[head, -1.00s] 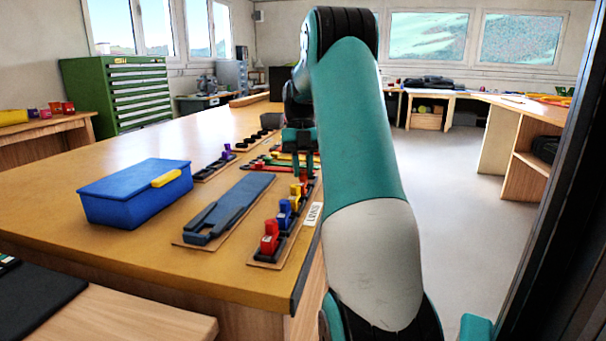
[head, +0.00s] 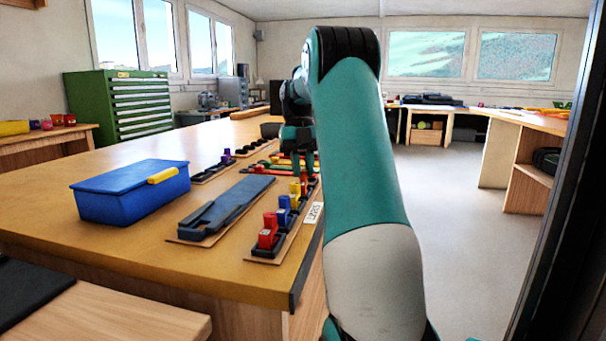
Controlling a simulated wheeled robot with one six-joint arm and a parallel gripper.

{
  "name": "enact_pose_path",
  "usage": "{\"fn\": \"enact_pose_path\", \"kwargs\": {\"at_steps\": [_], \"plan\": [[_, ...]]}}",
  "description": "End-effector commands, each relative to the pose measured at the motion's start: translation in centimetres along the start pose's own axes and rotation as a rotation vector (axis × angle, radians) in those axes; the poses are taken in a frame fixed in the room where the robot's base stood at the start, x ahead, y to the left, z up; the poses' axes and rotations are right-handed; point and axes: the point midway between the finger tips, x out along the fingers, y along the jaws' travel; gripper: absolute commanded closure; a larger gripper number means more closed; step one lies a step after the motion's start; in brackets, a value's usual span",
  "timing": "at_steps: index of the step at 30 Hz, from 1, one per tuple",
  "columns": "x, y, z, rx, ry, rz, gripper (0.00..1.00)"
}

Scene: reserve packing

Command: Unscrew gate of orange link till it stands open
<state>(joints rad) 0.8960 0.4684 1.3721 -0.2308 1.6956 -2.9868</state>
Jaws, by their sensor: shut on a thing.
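A row of coloured links stands in a dark holder along the bench's right edge: red (head: 267,232), blue (head: 284,211), yellow (head: 295,190), then an orange-red one (head: 304,179) at the far end. My gripper (head: 304,170) points down at this far link. Its jaws are shut on a part at the link's top, small and partly hidden by the fingers. The gate itself is too small to make out, so I cannot tell how far it stands open. A white label (head: 315,212) lies beside the row.
A blue box (head: 125,196) with a yellow latch and a long grey-blue tool (head: 225,206) lie left of the row. More small coloured pieces (head: 227,156) lie farther back.

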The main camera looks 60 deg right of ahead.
Motion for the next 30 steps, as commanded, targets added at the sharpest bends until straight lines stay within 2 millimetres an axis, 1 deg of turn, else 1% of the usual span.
{"fn": "enact_pose_path", "kwargs": {"at_steps": [1, 14, 24, 30], "plan": [[0.25, -0.02, 0.07, -0.003, 0.000, -0.002, 1.00], [0.24, 0.01, 0.00, -0.108, 0.000, -0.047, 1.00], [0.02, 0.08, -0.05, -0.355, 0.000, -0.150, 1.00], [-0.11, 0.08, -0.14, -0.389, 0.001, -0.164, 1.00]]}}
